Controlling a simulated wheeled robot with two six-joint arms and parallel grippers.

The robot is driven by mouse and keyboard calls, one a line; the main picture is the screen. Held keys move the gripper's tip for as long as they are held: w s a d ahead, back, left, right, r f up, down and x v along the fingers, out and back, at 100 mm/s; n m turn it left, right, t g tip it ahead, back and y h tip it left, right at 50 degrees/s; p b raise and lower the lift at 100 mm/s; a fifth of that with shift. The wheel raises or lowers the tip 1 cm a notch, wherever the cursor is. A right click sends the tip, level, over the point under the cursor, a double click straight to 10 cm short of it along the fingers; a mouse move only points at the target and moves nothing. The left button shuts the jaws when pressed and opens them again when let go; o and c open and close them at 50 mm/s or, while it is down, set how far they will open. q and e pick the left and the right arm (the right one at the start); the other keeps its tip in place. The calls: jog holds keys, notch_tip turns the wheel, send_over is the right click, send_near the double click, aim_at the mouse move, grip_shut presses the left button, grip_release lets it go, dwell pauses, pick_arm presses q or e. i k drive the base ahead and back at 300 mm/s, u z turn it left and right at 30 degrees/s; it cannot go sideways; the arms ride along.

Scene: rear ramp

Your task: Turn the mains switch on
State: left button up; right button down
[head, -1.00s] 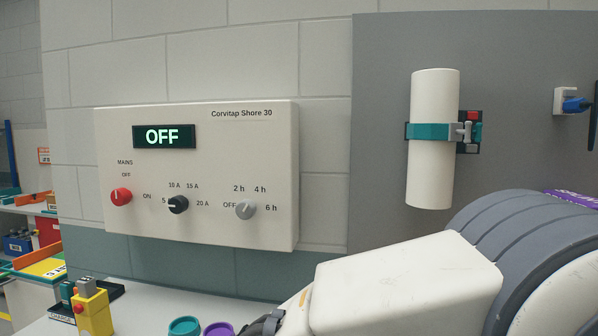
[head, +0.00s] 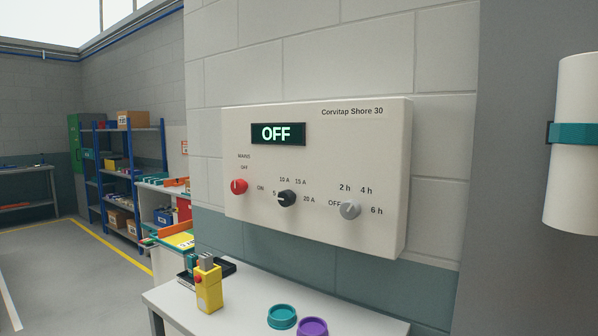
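The white control box (head: 375,130), labelled Corvitap Shore 30, is fixed to the block wall in the middle of the head view. Its display (head: 278,134) reads OFF. The red mains switch (head: 239,187) is a round knob at the box's left, with its pale mark pointing up toward OFF; ON is printed to its right. A black amp knob (head: 286,198) sits beside it, with its mark toward 5. A grey timer knob (head: 350,210) is at the right, with its mark toward OFF. Neither of my grippers is in view.
A bench (head: 250,318) below the box holds a yellow block with a red button (head: 208,288), a teal ring (head: 282,317) and a purple ring (head: 313,327). A white cylinder (head: 577,145) hangs at the right. Shelving and open floor lie at the left.

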aim_at(238, 187)
jog(key=k, duration=0.4)
jog(key=u, duration=1.1)
jog(key=i, duration=1.15)
jog(key=z, duration=0.5)
